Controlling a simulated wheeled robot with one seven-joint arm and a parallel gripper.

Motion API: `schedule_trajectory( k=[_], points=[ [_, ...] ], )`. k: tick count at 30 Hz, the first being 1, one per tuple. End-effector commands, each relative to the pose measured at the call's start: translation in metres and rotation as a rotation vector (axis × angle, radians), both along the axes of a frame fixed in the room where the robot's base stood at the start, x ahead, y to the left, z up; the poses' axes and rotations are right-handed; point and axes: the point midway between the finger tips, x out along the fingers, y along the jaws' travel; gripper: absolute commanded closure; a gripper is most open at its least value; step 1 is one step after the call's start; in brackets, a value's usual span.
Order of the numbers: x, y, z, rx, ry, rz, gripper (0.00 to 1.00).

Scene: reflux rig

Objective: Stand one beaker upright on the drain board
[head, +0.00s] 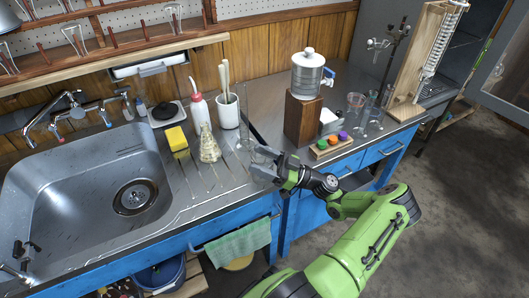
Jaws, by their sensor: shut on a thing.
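The drain board (205,187) is the ridged steel surface right of the sink. My gripper (262,166) is low over its right end, close to the counter's front edge. It is shut on a clear glass thing, seemingly a beaker; its outline is faint and partly hidden by the fingers, so I cannot tell whether it touches the board. A conical flask (209,147) stands upright on the drain board, left of my gripper. A tall clear glass cylinder (243,118) stands behind my gripper. Another clear beaker (354,104) stands on the right counter.
The sink (85,195) is at left. A yellow sponge (177,140), a wash bottle (199,110) and a white pot (228,110) with sticks stand behind the board. A wooden block (302,120) bears a clear tank (307,75). Colored stoppers (332,141) sit right of my gripper.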

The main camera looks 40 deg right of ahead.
Motion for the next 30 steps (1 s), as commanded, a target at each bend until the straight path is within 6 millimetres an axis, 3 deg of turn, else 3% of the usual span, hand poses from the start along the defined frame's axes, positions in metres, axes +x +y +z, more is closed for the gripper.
schedule_trajectory(
  k=[6, 25, 26, 30],
  points=[
    [0.0, 0.0, -0.012, 0.0, 0.0, 0.0, 0.63],
    [0.0, 0.0, -0.02, 0.0, -0.001, 0.001, 0.63],
    [0.0, 0.0, -0.02, 0.0, -0.001, 0.001, 0.28],
    [0.0, 0.0, -0.02, 0.0, -0.001, 0.001, 0.06]
  ],
)
